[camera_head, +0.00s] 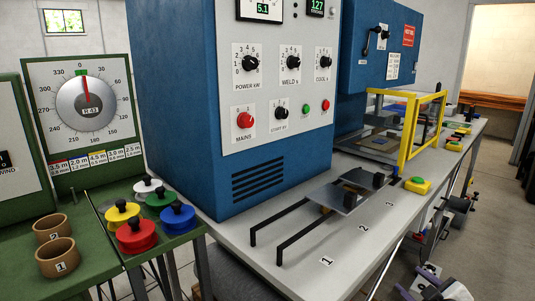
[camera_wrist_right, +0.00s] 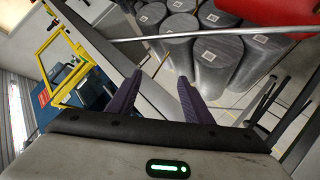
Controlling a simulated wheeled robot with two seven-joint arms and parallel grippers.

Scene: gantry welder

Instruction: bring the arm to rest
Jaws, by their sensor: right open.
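My right gripper (camera_head: 418,282) shows at the bottom right of the head view, low in front of the welder table's front edge. Its purple fingers also show in the right wrist view (camera_wrist_right: 160,84), apart, with nothing between them. No object touches the fingers. My left gripper is not in either view.
The blue welder cabinet (camera_head: 178,105) stands on the grey table (camera_head: 300,268). A sliding plate (camera_head: 340,194) sits on rails, with a yellow guard frame (camera_head: 405,150) behind. The green bench (camera_head: 85,265) is at left. Grey cylinders (camera_wrist_right: 221,62) stand beyond the right fingers.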

